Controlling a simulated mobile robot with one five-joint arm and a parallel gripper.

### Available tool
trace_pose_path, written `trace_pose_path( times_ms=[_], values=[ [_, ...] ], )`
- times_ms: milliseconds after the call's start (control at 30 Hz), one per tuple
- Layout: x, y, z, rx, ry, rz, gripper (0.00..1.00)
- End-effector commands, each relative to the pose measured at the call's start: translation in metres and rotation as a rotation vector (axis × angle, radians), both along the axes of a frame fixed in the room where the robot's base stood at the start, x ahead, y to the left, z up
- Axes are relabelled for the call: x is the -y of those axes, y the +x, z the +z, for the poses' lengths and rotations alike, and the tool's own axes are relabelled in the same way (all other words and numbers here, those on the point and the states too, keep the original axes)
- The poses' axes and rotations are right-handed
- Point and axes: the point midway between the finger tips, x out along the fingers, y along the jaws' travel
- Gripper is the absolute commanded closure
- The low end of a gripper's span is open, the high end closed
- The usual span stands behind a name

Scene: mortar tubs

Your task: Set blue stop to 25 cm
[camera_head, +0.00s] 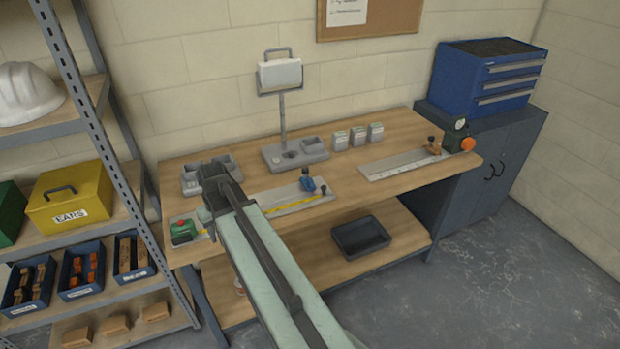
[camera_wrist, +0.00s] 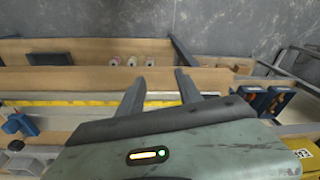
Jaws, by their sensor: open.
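The blue stop (camera_head: 308,184) sits on the grey rail (camera_head: 285,206) with a yellow scale strip (camera_head: 290,205), toward the rail's right end in the head view. In the wrist view, the blue stop (camera_wrist: 20,124) is at the left edge and the yellow strip (camera_wrist: 75,102) runs across the picture. My gripper (camera_wrist: 160,82) is open, its two dark fingers apart with nothing between them, over the rail and well to the side of the stop. My arm hides part of the rail in the head view. The scale numbers are too small to read.
A green device (camera_head: 183,231) is at the rail's left end. A lamp-like stand (camera_head: 283,120) is behind on the workbench (camera_head: 240,165). A black tray (camera_head: 360,237) is on the lower shelf.

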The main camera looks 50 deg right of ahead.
Motion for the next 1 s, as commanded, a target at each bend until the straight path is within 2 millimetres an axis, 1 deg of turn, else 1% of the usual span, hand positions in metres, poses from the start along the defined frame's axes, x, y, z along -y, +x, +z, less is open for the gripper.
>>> trace_pose_path(
  times_ms=[33, 67, 100, 167, 200, 300, 333, 400, 433, 500, 633, 733, 867, 1000],
  values=[
    [0.065, 0.020, 0.008, 0.039, -0.002, -0.056, 0.58],
    [0.099, 0.025, 0.011, 0.064, -0.004, -0.080, 0.58],
    [0.145, 0.028, 0.015, 0.096, -0.012, -0.110, 0.58],
    [0.211, 0.027, 0.021, 0.142, -0.026, -0.155, 0.58],
    [0.252, 0.022, 0.024, 0.167, -0.039, -0.181, 0.58],
    [0.333, 0.005, 0.032, 0.216, -0.069, -0.235, 0.58],
    [0.351, 0.000, 0.033, 0.228, -0.077, -0.247, 0.58],
    [0.380, -0.011, 0.036, 0.245, -0.092, -0.266, 0.58],
    [0.389, -0.014, 0.036, 0.250, -0.096, -0.271, 0.58],
    [0.398, -0.018, 0.037, 0.257, -0.103, -0.276, 0.58],
    [0.399, -0.019, 0.035, 0.258, -0.104, -0.276, 0.58],
    [0.399, -0.017, 0.029, 0.257, -0.104, -0.276, 0.58],
    [0.402, -0.011, 0.011, 0.256, -0.102, -0.277, 0.58],
    [0.405, -0.003, -0.014, 0.256, -0.102, -0.277, 0.58]
  ],
)
